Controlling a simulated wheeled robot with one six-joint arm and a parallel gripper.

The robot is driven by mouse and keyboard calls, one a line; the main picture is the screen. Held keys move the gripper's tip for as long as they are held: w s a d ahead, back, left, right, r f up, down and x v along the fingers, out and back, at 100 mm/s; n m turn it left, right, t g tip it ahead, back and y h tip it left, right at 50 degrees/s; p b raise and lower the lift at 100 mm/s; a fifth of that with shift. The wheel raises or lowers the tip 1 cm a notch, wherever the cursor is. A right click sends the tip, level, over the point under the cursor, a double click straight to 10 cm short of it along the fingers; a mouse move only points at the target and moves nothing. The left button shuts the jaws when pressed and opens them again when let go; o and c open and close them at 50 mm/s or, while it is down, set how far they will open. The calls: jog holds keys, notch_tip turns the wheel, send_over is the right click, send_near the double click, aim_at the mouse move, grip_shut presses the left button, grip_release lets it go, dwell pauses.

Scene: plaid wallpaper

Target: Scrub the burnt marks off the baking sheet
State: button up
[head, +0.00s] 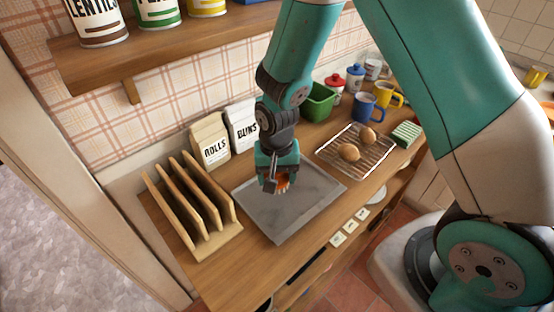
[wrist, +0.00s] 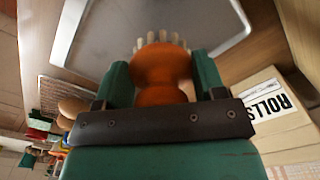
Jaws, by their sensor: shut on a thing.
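The grey baking sheet (head: 292,208) lies flat on the wooden counter; part of it also shows at the top of the wrist view (wrist: 105,38). I can make out no clear burnt marks on its visible surface. My gripper (head: 275,182) is over the left part of the sheet, pointing down. It is shut on an orange-brown scrubbing brush (wrist: 160,72) with pale bristles, between its two green fingers in the wrist view. The brush (head: 282,182) is partly hidden by the gripper in the head view. I cannot tell whether the bristles touch the sheet.
A wooden rack (head: 200,215) stands left of the sheet. Paper bags marked ROLLS (head: 211,142) and BUNS (head: 242,128) stand behind it. A wire rack (head: 372,152) with brown rolls is to the right, near a green tub (head: 318,103), mugs and a striped green sponge (head: 406,134).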

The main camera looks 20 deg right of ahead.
jog(key=shift+r+p, duration=1.1)
jog(key=shift+r, duration=0.55)
jog(key=shift+f, duration=0.1)
